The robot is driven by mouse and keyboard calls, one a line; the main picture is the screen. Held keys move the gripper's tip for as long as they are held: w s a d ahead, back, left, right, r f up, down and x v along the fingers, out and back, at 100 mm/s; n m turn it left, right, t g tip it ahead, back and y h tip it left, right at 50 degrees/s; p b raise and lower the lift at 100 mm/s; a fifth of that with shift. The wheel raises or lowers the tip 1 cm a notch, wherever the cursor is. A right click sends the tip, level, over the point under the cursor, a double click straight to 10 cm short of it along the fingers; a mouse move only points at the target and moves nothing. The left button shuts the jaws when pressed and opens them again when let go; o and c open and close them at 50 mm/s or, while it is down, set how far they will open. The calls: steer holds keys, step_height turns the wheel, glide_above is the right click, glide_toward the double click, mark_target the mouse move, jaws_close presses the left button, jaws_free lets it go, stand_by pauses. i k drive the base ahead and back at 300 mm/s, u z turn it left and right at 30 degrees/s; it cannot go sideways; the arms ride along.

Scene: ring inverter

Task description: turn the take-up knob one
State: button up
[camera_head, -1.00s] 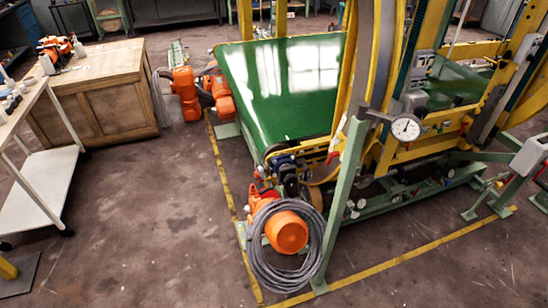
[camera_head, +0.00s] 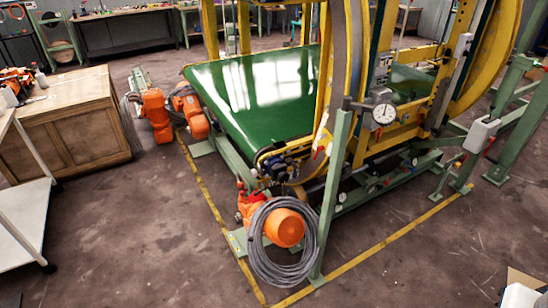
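The machine is a yellow-framed ring inverter with a green conveyor belt (camera_head: 255,95). Dark round fittings (camera_head: 280,168) show at the near end of the belt, too small to tell whether one is the take-up knob. Below them is an orange motor (camera_head: 284,227) with a coil of grey cable (camera_head: 262,262) around it. My gripper is not in view.
A wooden cabinet (camera_head: 75,130) and a white shelf cart (camera_head: 22,225) stand at the left. More orange motors (camera_head: 155,112) stand beside the belt. Yellow floor tape (camera_head: 375,262) borders the machine. An open box (camera_head: 522,290) is at the lower right. The floor at front left is clear.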

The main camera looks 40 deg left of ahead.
mark_target(255, 172)
steer(key=u, duration=1.8)
steer(key=i, duration=1)
steer(key=z, duration=0.05)
